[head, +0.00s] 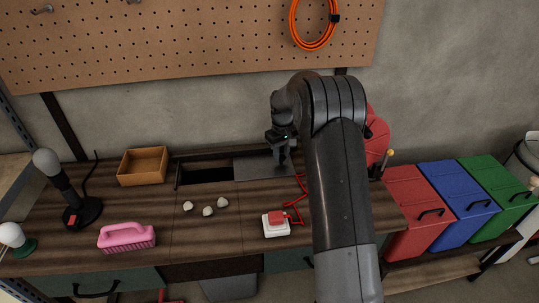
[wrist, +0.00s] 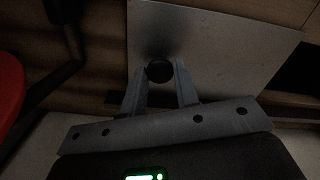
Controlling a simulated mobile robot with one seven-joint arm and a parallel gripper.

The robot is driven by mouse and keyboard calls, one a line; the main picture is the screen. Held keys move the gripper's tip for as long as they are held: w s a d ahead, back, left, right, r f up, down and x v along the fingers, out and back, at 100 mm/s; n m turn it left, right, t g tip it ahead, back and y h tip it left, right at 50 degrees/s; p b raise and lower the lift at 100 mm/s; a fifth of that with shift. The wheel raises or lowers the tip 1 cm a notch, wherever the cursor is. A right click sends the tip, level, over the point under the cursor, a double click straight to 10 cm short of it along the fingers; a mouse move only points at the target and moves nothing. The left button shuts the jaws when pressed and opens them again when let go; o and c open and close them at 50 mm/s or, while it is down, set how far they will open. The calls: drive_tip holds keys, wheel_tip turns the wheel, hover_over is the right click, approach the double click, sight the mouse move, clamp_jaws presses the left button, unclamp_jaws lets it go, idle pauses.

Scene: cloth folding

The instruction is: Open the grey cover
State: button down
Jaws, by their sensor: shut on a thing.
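The grey cover (head: 255,168) is a flat grey plate set in the back of the workbench. A dark rectangular opening (head: 206,175) lies uncovered to its left. My gripper (head: 283,158) reaches down onto the right part of the cover. In the wrist view the cover (wrist: 220,45) is a broad pale plate with a round dark knob (wrist: 159,71). The fingers of my gripper (wrist: 159,78) are shut on the knob, one on each side. My arm hides part of the bench to the right of the cover.
A cardboard box (head: 143,166) stands left of the opening. Several pale lumps (head: 208,211), a pink brush (head: 127,236) and a white-and-red switch (head: 276,223) with a red cord lie in front. A red round object (head: 377,140) is behind my arm at right.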

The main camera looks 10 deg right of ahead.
drive_tip(key=shift+d, duration=0.2)
drive_tip(key=c, duration=1.1)
unclamp_jaws()
drive_tip(key=shift+r, duration=5.4)
